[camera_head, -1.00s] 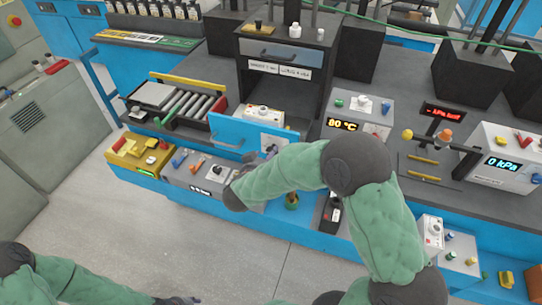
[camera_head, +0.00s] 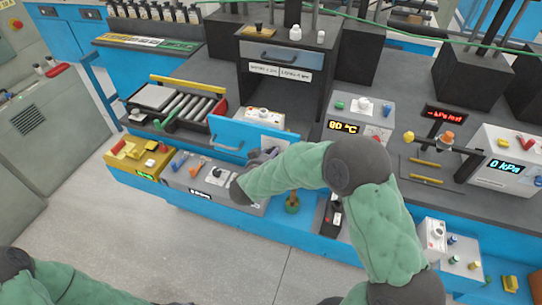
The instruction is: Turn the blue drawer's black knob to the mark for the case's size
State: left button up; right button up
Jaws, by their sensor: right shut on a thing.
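The blue drawer (camera_head: 225,132) is in the middle of the head view, its front facing me with a pale handle at left. A white plate (camera_head: 282,144) is on the right part of its front. My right gripper (camera_head: 263,155) is at this plate and shut; the black knob is hidden behind the gripper, and the marks are too small to read. My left gripper (camera_head: 174,303) barely shows at the bottom edge, far from the drawer; its fingers cannot be made out. I cannot tell which thing is the case.
A dark press housing (camera_head: 286,53) with two white labels stands behind the drawer. A roller tray (camera_head: 183,105) is to the left. A yellow box (camera_head: 128,163) and a grey control panel (camera_head: 180,180) are below. An 80 °C unit (camera_head: 345,127) stands to the right.

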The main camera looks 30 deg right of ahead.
jog(key=shift+f, duration=0.15)
jog(key=shift+s+f+m+t+y+b, duration=0.1)
jog(key=shift+m+t+y+b, duration=0.55)
jog(key=shift+m+b, duration=1)
jog(key=shift+s+f+m+t+y+b, duration=0.15)
jog(key=shift+m+t+b, duration=0.9)
jog(key=shift+b, duration=1.15)
jog(key=shift+m+t+y+b, duration=0.5)
jog(key=shift+m+t+b, duration=0.2)
jog(key=shift+m+b, duration=0.95)
jog(key=o, duration=1.1)
jog(key=shift+r, duration=0.1)
jog(key=shift+o, duration=0.2)
jog(key=shift+d, duration=0.1)
jog(key=shift+r, duration=0.1)
